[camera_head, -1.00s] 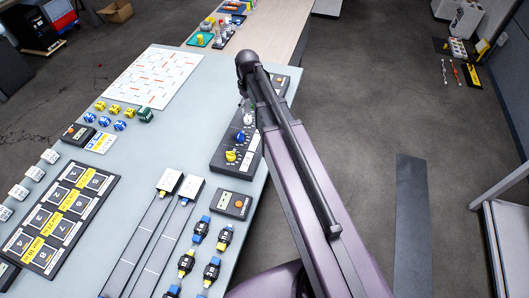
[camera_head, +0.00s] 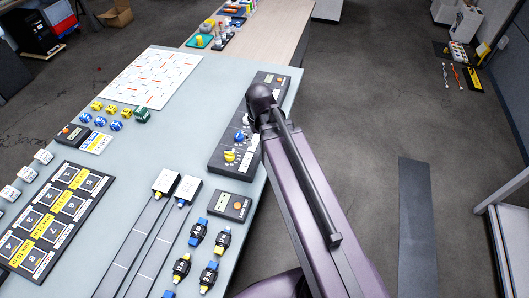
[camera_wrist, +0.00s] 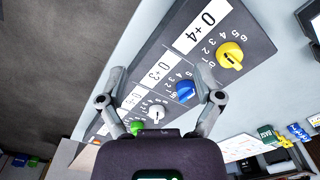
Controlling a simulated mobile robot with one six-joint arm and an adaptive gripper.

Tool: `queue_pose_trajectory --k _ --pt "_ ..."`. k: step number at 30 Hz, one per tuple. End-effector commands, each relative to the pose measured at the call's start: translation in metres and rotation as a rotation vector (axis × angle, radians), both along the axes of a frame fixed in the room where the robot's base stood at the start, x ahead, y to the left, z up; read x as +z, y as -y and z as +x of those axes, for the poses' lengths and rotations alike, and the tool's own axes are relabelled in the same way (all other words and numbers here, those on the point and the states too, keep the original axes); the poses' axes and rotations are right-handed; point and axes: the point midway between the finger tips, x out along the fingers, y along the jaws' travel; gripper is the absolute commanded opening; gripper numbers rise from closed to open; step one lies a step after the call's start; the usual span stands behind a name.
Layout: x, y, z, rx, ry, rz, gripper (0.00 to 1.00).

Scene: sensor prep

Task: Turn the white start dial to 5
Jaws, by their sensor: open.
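The white start dial (camera_wrist: 156,113) is a small white knob on a black dial panel (camera_wrist: 190,62), with a printed number scale beside it. In the wrist view it lies between my gripper's (camera_wrist: 161,66) two spread fingers, nearer the palm than the tips. The gripper is open and holds nothing; I cannot tell its height above the panel. A blue dial (camera_wrist: 185,90) sits by the right finger, and a yellow dial (camera_wrist: 231,55) farther up right. The head view shows the yellow dial (camera_head: 230,156) and blue dial (camera_head: 240,135); my arm hides the gripper there, and I cannot make out the white dial.
The panel stands along the right edge of the pale table (camera_head: 200,105), with floor beyond. A numbered black board (camera_head: 52,222) lies left.

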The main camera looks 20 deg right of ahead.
Motion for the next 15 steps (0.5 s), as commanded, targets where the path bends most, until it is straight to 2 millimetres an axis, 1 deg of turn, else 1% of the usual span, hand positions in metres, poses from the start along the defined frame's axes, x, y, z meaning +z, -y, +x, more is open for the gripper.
queue_pose_trajectory --k 1,3,9,15 --pt "-0.005 0.000 -0.010 -0.016 0.000 0.000 0.84" --pt "-0.007 0.000 -0.018 -0.039 0.000 0.000 0.84" --pt "-0.012 0.001 -0.035 -0.086 0.000 0.000 0.84" --pt "-0.011 0.001 -0.034 -0.091 0.000 0.000 0.84"
